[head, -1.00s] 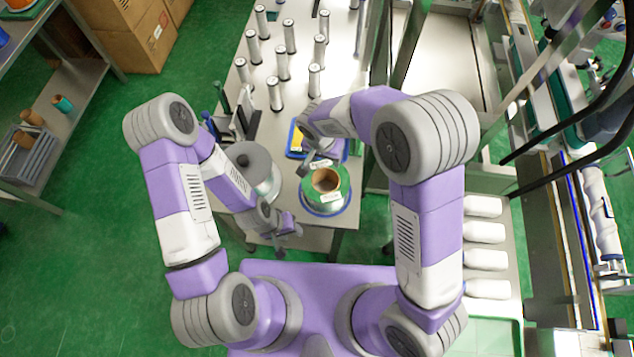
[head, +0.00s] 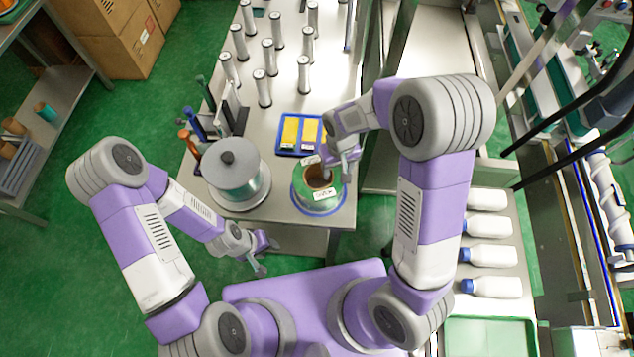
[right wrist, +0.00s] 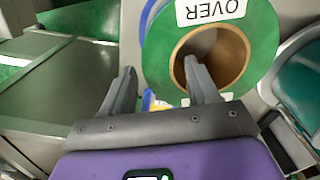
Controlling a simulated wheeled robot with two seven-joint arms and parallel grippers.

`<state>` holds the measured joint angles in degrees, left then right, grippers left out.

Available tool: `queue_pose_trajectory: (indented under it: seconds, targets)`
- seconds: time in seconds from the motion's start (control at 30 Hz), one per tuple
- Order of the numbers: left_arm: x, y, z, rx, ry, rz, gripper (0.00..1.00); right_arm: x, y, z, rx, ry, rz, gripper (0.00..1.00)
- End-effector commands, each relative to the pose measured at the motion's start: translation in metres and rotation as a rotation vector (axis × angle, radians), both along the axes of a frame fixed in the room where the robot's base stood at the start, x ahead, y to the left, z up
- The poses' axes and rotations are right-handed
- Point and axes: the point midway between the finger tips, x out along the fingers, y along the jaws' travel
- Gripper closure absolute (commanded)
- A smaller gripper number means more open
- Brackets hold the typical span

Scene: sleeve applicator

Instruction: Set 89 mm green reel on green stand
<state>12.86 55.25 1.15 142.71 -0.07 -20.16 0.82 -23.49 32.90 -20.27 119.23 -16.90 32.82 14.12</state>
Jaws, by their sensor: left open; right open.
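A green reel (head: 303,183) with a brown cardboard core and white labels sits at the table's near edge, on a blue-rimmed round base (head: 318,212). In the right wrist view the reel (right wrist: 262,45) shows a label reading OVER. My right gripper (head: 340,168) is open at the reel's right side. In its wrist view one finger overlaps the core opening and the other finger (right wrist: 160,88) is outside the reel; contact cannot be told. My left gripper (head: 262,262) is open and empty, in front of the table. A dark green upright (head: 204,92) stands at the table's left; I cannot tell whether it is the green stand.
A grey lidded pot (head: 238,180) stands left of the reel. A blue tray with yellow pieces (head: 290,132) lies behind it. Several white-grey cylinders (head: 262,88) stand farther back. Blue and orange uprights (head: 195,125) are at the left edge. White bottles (head: 490,255) lie at right.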

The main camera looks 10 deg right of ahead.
Motion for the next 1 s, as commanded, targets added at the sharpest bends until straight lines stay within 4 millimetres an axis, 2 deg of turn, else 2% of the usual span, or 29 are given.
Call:
queue_pose_trajectory:
  seconds: [0.1, 0.2, 0.5, 0.57, 0.9, 1.0]
  targets:
    - [0.0, 0.0, -0.004, 0.0, 0.0, 0.0, 0.57, -0.001, 0.0, -0.022, -0.001, 0.004, 0.0, 0.4]
    - [0.0, 0.0, -0.006, 0.0, 0.0, 0.0, 0.57, -0.001, 0.0, -0.033, -0.001, 0.003, 0.0, 0.4]
    - [0.0, 0.0, -0.006, 0.0, 0.0, 0.0, 0.57, 0.0, 0.0, -0.038, 0.0, 0.0, 0.0, 0.4]
    - [0.0, 0.0, -0.006, 0.0, 0.0, 0.0, 0.57, 0.0, 0.0, -0.038, 0.0, 0.0, 0.0, 0.48]
    - [0.0, 0.0, -0.006, 0.0, 0.0, 0.0, 0.57, 0.0, 0.0, -0.038, 0.0, 0.0, 0.0, 1.0]
    - [0.0, 0.0, -0.006, 0.0, 0.0, 0.0, 0.57, 0.0, 0.0, -0.038, 0.0, 0.0, 0.0, 1.0]
